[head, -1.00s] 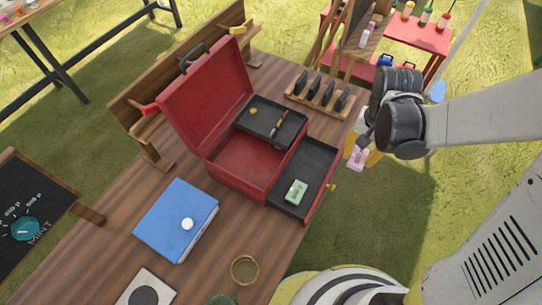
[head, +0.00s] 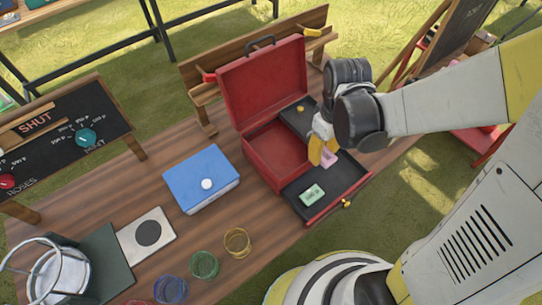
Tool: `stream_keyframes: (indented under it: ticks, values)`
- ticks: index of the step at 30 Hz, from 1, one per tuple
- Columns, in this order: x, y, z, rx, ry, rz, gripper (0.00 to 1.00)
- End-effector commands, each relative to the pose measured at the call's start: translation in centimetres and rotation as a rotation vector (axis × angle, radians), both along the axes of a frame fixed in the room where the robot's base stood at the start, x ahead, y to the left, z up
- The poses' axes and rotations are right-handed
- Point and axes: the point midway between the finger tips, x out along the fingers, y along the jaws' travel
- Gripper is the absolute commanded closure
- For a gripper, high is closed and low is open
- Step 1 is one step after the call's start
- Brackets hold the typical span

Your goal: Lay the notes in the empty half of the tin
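The red tin (head: 266,178) stands open on the wooden table, its lid tilted back. It has a bare red main compartment (head: 278,150), a dark upper tray (head: 299,123) with a small yellow item, and a dark pulled-out drawer (head: 342,177). A green bundle of notes (head: 312,195) lies in the drawer's front-left part. My gripper (head: 322,152) has yellow fingers, shut on a pink bundle of notes (head: 329,159), held above the back part of the drawer. The gripper hides part of the upper tray; I cannot tell whether the pink notes touch the drawer.
A blue box (head: 201,180) with a white knob sits left of the tin. A chalkboard (head: 60,138) stands at the left.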

Motion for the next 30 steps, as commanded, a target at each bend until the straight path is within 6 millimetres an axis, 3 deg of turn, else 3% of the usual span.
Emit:
stream_keyframes:
  ticks: [6,13,20,27,30]
  values:
    - [2.6,4.6,-3.6,0.0,0.0,0.008,0.9]
    - [4.8,8.5,-6.1,0.0,0.0,0.003,0.9]
    - [5.3,9.5,-7.2,0.0,0.0,-0.001,0.9]
    - [5.3,9.4,-10.7,0.0,0.0,-0.001,0.9]
    - [5.3,9.4,-10.6,0.0,0.0,-0.001,0.9]
